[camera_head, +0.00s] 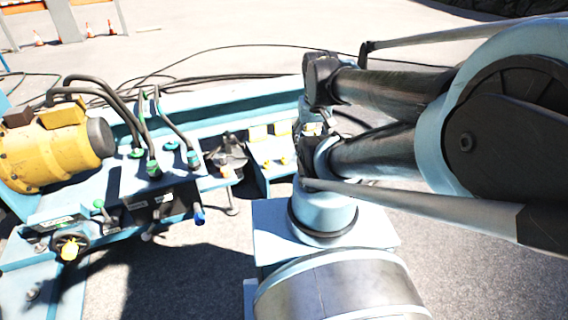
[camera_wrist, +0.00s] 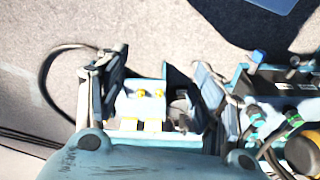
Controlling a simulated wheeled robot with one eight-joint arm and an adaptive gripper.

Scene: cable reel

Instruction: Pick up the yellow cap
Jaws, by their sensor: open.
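In the wrist view, two small yellow caps, a left one (camera_wrist: 139,93) and a right one (camera_wrist: 159,93), sit side by side on a pale blue panel (camera_wrist: 127,106). The panel shows between the spread fingers of my gripper (camera_wrist: 161,70). My gripper is open with nothing held between the fingers; its distance from the caps is hard to tell. In the head view, the same panel (camera_head: 262,152) shows with a small yellow cap (camera_head: 284,160), left of my arm. My gripper there is largely hidden behind arm links. Which cap is meant cannot be told.
A yellow motor (camera_head: 50,150) and several hoses with green fittings stand on the blue machine frame at left. A black cable (camera_wrist: 45,80) loops left in the wrist view. Open grey ground lies around the machine.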

